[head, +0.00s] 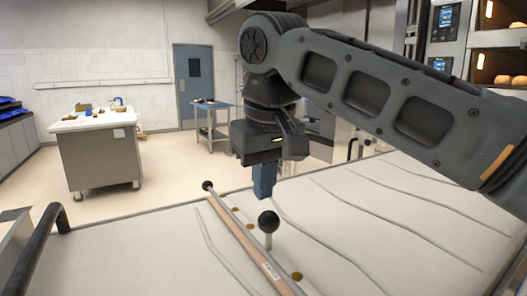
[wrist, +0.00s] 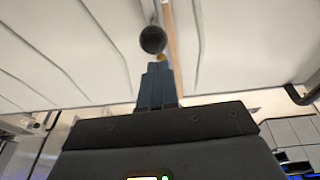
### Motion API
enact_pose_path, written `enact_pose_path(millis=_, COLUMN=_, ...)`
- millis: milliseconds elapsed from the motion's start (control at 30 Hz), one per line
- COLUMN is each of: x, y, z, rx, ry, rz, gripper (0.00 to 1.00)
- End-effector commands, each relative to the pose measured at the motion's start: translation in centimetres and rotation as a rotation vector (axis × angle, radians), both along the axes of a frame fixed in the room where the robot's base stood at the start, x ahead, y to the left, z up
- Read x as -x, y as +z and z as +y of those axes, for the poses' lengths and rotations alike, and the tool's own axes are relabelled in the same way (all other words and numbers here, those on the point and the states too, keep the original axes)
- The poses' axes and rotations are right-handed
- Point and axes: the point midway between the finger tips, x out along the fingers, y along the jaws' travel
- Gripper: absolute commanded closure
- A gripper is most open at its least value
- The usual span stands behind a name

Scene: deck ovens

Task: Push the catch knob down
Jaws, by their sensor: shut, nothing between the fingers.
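The catch knob (head: 268,222) is a black ball on a short light post, standing upright on the pale loader surface beside a wooden strip. In the wrist view the black knob (wrist: 153,39) shows just beyond my fingertips, slightly to the left. My gripper (head: 263,196) points down with its blue fingers together and empty. In the head view its tips appear a little above the knob and on its far side, with a small gap. The blue fingers also show in the wrist view (wrist: 158,68). I cannot tell the exact distance between tips and knob.
A long wooden strip (head: 240,236) with a metal rod runs beside the knob; a smaller black ball (head: 207,185) sits at its far end. Several brown spots lie along it. A black handle (head: 38,245) is at left. A worktable (head: 100,160) stands beyond open floor.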

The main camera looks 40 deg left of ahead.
Motion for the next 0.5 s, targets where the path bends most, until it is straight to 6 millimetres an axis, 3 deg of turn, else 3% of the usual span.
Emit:
enact_pose_path(millis=200, x=-0.2, y=-2.1, z=-0.4, rx=0.000, ry=0.000, rz=0.001, gripper=1.00)
enact_pose_path(millis=500, x=-0.3, y=-2.5, z=-0.5, rx=-0.001, ry=-0.001, rz=0.001, gripper=1.00)
